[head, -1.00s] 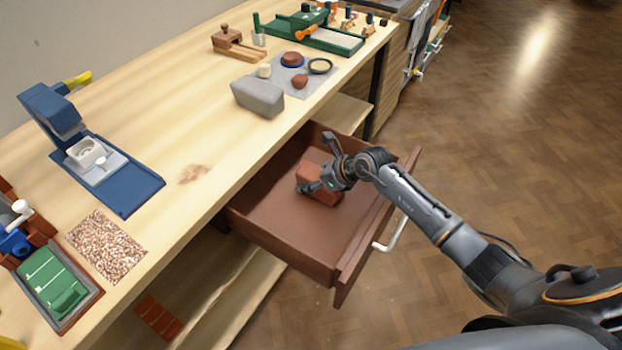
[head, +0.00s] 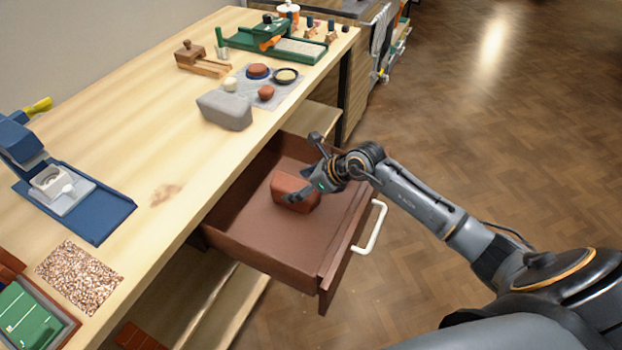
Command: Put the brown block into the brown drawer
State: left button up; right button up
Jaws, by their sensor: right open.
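The brown drawer (head: 262,238) is pulled out from under the wooden workbench. The brown block (head: 293,190) is inside it, toward the back, and appears to lie on the drawer's floor. My right gripper (head: 303,168) is open over the drawer, with one finger in front of the block's right part and the other raised above and behind it. Whether the fingers touch the block cannot be told. My left gripper is not in view.
A white handle (head: 371,227) sticks out from the drawer front. On the workbench (head: 150,130) are a grey block (head: 224,112), a blue press-like device (head: 75,205) and a speckled mat (head: 80,276). The wood floor at right is clear.

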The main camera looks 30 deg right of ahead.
jog(key=v, duration=0.6)
jog(key=shift+s, duration=0.1)
